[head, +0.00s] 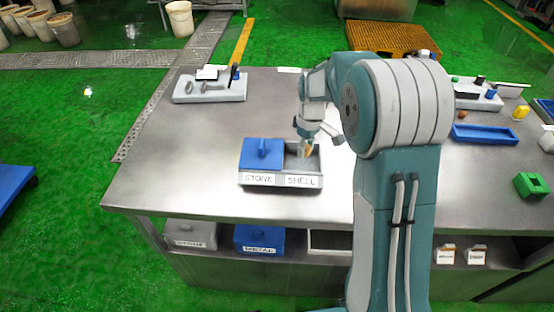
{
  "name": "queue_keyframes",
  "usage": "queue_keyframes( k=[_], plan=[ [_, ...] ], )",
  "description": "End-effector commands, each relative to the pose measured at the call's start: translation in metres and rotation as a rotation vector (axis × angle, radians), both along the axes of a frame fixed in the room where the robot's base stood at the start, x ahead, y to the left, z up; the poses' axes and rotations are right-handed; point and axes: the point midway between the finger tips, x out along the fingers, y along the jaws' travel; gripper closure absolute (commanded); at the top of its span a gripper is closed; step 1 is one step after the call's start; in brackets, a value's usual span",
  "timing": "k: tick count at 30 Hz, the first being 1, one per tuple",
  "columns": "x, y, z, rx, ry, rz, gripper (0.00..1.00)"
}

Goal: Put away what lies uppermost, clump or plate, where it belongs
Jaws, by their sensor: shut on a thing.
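A grey two-part bin (281,187) stands on the steel table, labelled STONE on the left and SHELL on the right. A blue lid (262,154) with a knob covers the STONE side. The SHELL side is open. My gripper (306,145) points down over the open SHELL side and is shut on a small orange-tan piece (308,150). The piece is at or just inside the SHELL opening; I cannot tell whether it touches the floor of it. Its shape is too small to tell clump from plate.
A grey tray (210,92) with tools lies at the back left. A blue tray (485,134), a yellow item (520,112) and a green block (530,185) are at the right. Under the table are a grey bin (191,234) and a blue METAL bin (260,239). The table's left front is clear.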

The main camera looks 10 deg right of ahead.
Motion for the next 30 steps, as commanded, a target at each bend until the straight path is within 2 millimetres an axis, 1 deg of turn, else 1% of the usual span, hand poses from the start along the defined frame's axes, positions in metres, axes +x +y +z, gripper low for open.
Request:
queue_keyframes(
  k=[1,2,3,4,15,19,23,30],
  plan=[
    [0.000,0.000,0.000,0.000,0.000,0.000,0.80],
    [0.000,0.000,0.000,0.000,0.000,0.000,0.48],
    [0.000,0.000,0.000,0.000,0.000,0.000,0.30],
    [0.000,0.000,0.000,0.000,0.000,0.000,0.17],
    [0.000,0.000,0.001,0.000,0.000,0.000,0.17],
    [0.001,0.000,0.008,0.000,-0.001,0.000,0.17],
    [0.002,-0.001,0.028,0.000,-0.004,0.000,0.17],
    [0.005,-0.003,0.079,-0.001,-0.005,0.000,0.17]
  ],
)
